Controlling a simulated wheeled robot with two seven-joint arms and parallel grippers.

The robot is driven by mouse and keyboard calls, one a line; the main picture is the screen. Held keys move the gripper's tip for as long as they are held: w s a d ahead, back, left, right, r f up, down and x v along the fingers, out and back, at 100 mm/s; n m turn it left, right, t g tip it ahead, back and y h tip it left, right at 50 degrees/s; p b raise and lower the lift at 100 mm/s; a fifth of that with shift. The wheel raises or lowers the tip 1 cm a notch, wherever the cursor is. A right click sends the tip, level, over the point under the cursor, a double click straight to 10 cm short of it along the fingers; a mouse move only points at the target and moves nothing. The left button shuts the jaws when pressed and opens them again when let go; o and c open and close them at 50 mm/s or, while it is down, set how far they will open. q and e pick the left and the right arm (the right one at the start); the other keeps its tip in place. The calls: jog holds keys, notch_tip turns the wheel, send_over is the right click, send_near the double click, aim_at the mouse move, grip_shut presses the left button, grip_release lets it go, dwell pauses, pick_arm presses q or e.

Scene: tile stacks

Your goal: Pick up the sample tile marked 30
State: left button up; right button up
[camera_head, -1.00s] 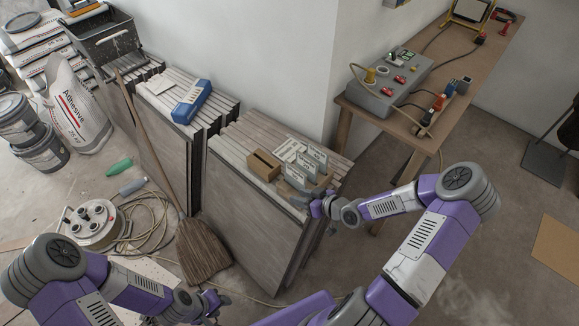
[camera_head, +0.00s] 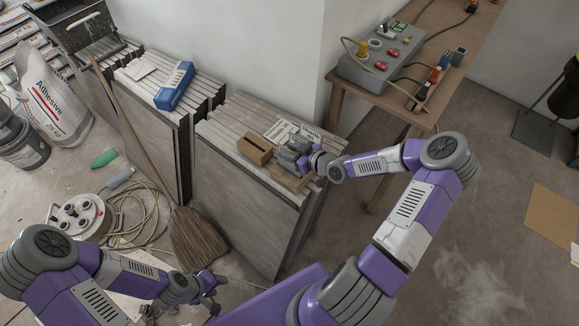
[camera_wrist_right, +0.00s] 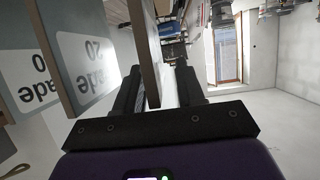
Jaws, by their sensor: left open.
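My right gripper (camera_head: 291,150) is at the small upright sample tiles on the right-hand stack. In the right wrist view its dark fingers (camera_wrist_right: 160,88) stand on either side of a thin tile (camera_wrist_right: 150,55). That tile's mark is not visible, and I cannot tell whether the fingers press on it. Left of it, upside down, are a grey tile reading "Shade 20" (camera_wrist_right: 85,65) and another ending in 0 (camera_wrist_right: 32,80). I cannot make out a 30. A pale labelled tile (camera_head: 308,132) shows behind the gripper. My left gripper (camera_head: 212,284) is open and empty, low over the floor.
A brown open box (camera_head: 254,149) sits left of my right gripper on the stack (camera_head: 225,125). A blue-and-white device (camera_head: 175,86) lies on the neighbouring stack. A broom (camera_head: 197,240) leans in front. A workbench (camera_head: 400,110) with a grey power box stands behind, right.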

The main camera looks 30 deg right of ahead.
grip_shut()
jog(key=shift+w, duration=0.1)
dwell(1.3)
